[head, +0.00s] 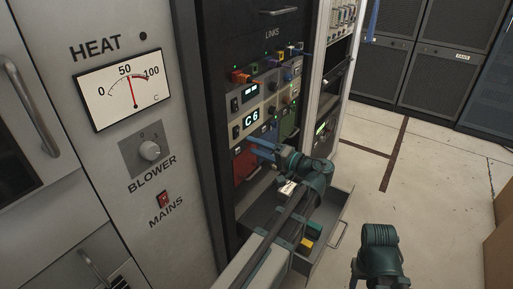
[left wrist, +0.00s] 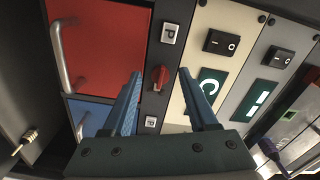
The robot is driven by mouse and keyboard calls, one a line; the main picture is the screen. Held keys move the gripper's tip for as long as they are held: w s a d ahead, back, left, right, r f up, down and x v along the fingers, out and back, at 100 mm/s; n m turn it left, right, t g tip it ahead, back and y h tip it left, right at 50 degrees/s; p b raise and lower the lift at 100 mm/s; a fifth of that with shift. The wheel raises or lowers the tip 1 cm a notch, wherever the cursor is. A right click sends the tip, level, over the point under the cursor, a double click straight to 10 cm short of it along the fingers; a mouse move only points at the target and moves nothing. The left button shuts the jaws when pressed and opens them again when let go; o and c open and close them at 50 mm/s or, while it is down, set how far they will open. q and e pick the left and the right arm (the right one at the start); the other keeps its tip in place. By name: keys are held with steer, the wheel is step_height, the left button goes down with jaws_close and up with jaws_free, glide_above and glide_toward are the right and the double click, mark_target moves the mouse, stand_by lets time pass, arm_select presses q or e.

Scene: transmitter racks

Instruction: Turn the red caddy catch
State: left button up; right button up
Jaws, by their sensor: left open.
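The red caddy (head: 244,168) sits low in the rack in the head view, partly hidden by my arm. In the left wrist view it is a red panel (left wrist: 108,38) with a metal bar handle at its left. The red catch (left wrist: 157,78) is a small knob on the dark strip right of the panel, between two white "P" labels. My left gripper (left wrist: 160,73) is open, its fingers on either side of the catch as seen from the wrist. I cannot tell whether they touch it. In the head view the left gripper (head: 262,148) points at the rack front.
A blue panel (left wrist: 95,115) adjoins the red one. Rocker switches (left wrist: 222,42) and green displays are close on the right. In the head view an open drawer (head: 322,240) juts out below my left arm. Open floor (head: 420,180) lies to the right.

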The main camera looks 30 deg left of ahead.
arm_select(q)
steer(key=shift+d, duration=0.1)
steer(key=s+d, duration=0.1)
steer(key=d, duration=1.2)
steer(key=shift+d, duration=0.3)
steer(key=s+a+f+m+g+h, duration=0.1)
steer(key=s+f+h, duration=0.4)
steer(key=f, duration=0.5)
steer(key=s+f+m+h, duration=0.1)
steer(key=s+f+h, duration=0.1)
steer(key=f+h, duration=0.6)
steer(key=s+d+f+m+h, duration=0.2)
steer(key=s+d, duration=0.2)
steer(key=d, duration=0.5)
steer(key=s+d+f+m+h, duration=0.2)
steer(key=s+d, duration=0.2)
steer(key=d, duration=0.4)
step_height(320, 180, up, 28)
steer(key=p, duration=2.8)
steer(key=shift+s+d+r, duration=0.2)
steer(key=shift+s, duration=0.05)
